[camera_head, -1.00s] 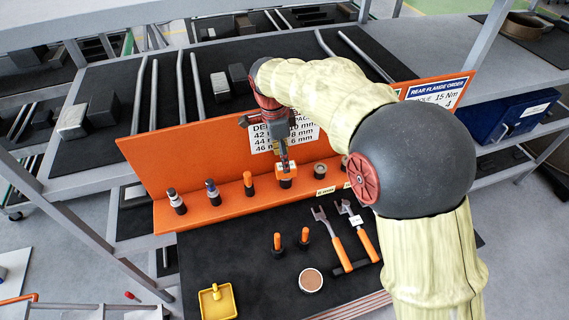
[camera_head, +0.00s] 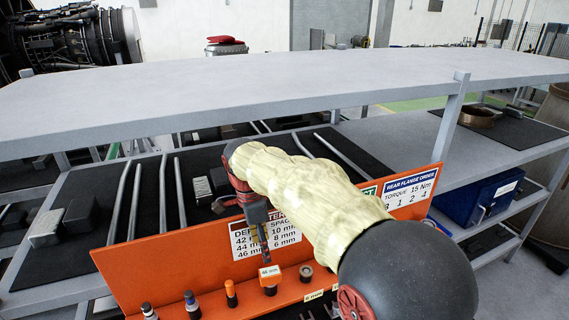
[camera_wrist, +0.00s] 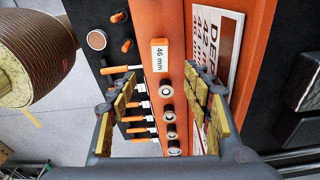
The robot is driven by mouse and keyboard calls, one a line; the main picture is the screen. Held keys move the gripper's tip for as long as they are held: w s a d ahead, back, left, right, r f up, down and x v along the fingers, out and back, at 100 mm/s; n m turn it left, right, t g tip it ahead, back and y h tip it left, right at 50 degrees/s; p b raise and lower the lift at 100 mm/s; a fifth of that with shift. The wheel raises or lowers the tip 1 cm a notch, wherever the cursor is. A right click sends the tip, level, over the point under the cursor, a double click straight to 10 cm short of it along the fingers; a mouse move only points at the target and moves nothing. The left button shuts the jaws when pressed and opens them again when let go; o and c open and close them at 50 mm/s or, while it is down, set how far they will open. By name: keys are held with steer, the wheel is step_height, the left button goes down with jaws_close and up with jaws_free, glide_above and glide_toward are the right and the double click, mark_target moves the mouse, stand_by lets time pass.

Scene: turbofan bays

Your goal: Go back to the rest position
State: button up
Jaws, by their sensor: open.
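My gripper (camera_head: 264,242) hangs in front of the orange back panel in the head view, just above a tool with an orange cap labelled 46 mm (camera_head: 269,275). In the wrist view, my gripper (camera_wrist: 165,110) is open, its gold-padded fingers wide apart with nothing held between them. The 46 mm piece (camera_wrist: 160,55) stands on the orange shelf beyond the fingers, apart from them. My arm crosses the right half of the head view.
An orange rack (camera_head: 140,268) with labels holds several upright tools, including an orange-handled one (camera_head: 231,293). A grey shelf (camera_head: 250,85) spans above it. A blue bin (camera_head: 487,200) stands at right. Grey blocks (camera_head: 47,228) lie at left.

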steer(key=s+d+f+n+t+y+b, duration=0.1)
steer(key=s+d+n+b, duration=0.3)
steer(key=d, duration=0.5)
steer(key=s+d+f+n+t+b, duration=0.1)
steer(key=s+d+f+n+b, duration=0.15)
steer(key=s+d+b, duration=0.55)
steer(key=s+d+f+n+t+b, duration=0.3)
steer(key=s+d+f+n+b, duration=0.4)
steer(key=s+d+f, duration=0.4)
steer(key=s+f+b, duration=0.1)
steer(key=s, duration=0.2)
steer(key=shift+s+d+f, duration=0.3)
steer(key=shift+s+f, duration=0.05)
